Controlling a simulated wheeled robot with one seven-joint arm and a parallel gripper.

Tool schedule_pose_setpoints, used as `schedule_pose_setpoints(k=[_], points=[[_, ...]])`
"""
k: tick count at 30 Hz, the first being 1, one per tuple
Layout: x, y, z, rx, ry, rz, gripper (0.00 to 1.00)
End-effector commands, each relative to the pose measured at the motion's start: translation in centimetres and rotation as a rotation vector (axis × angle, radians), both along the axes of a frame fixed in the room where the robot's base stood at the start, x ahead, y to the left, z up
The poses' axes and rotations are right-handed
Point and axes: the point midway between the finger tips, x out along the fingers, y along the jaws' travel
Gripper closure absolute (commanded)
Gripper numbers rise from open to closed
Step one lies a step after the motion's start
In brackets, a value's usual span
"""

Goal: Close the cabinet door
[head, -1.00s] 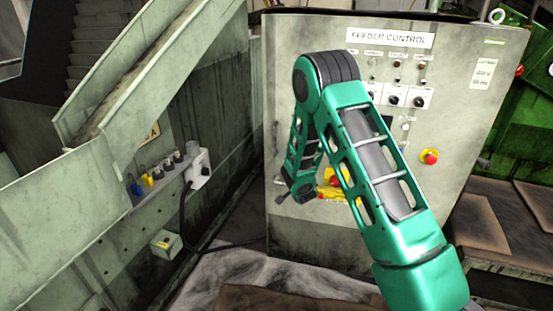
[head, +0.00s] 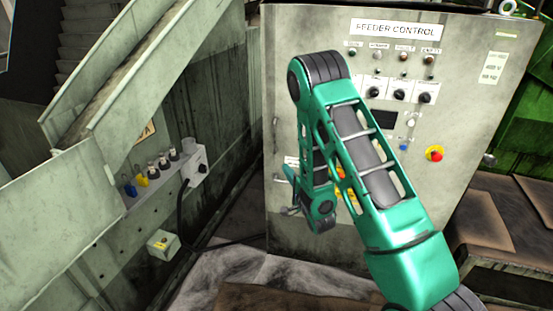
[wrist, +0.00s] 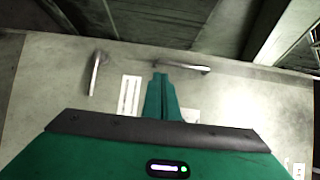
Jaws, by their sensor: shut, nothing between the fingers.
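The grey cabinet door (head: 470,75), labelled FEEDER CONTROL, fills the right half of the head view. Its left edge stands near the green side wall; I cannot tell whether it is fully closed. My gripper (head: 291,210) is low in front of the door's left part, partly hidden behind my own arm. In the wrist view the slim green fingers (wrist: 160,76) are together and empty, over the door face near its edge. A metal handle (wrist: 183,67) shows right beside the fingertips; I cannot tell if they touch. A second handle (wrist: 95,74) is to the left.
The door carries knobs, a small screen and a red emergency button (head: 434,153). A sloping metal chute (head: 130,90) and a switch box (head: 197,163) stand left. A brown-topped bench (head: 505,210) is at right. Floor shows between wall and cabinet.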

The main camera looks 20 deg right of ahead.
Motion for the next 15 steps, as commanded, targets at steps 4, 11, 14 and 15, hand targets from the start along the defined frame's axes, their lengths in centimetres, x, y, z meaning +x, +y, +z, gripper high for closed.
schedule_pose_setpoints(k=[4,11,14,15], points=[[2.9,0.2,0.0,0.000,-0.002,0.001,1.00],[7.1,0.4,0.0,-0.001,-0.002,0.001,1.00],[8.4,0.5,0.0,-0.002,0.000,0.001,1.00],[8.9,0.5,-0.1,-0.001,0.000,0.002,1.00]])
